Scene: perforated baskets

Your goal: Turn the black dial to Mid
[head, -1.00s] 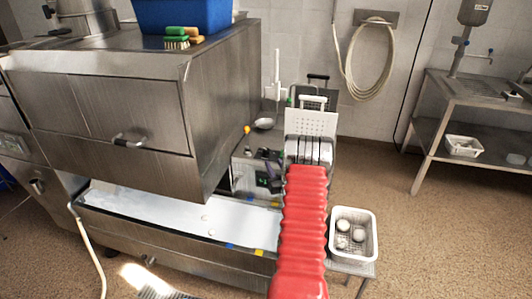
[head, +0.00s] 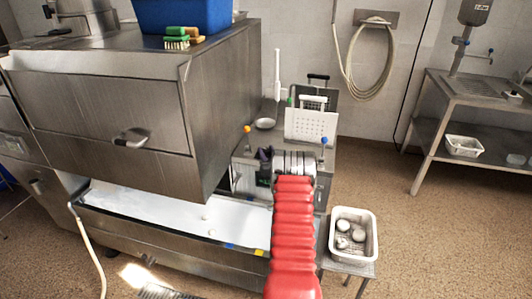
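I cannot make out the black dial or its Mid mark in the head view. A small steel machine (head: 241,165) stands beyond the large steel cabinet, and my arm's end covers part of its front. Dark parts beside my wrist seem to be my gripper (head: 264,158), in front of this machine. They are too small and dark to tell whether the fingers are open or shut, or whether they touch anything.
An orange-tipped lever (head: 247,129) and a blue-tipped lever (head: 324,141) flank a white perforated basket (head: 311,124). The large steel cabinet (head: 105,115) fills the left. A white basket (head: 373,239) with several round white items stands at right. Floor beyond it is clear.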

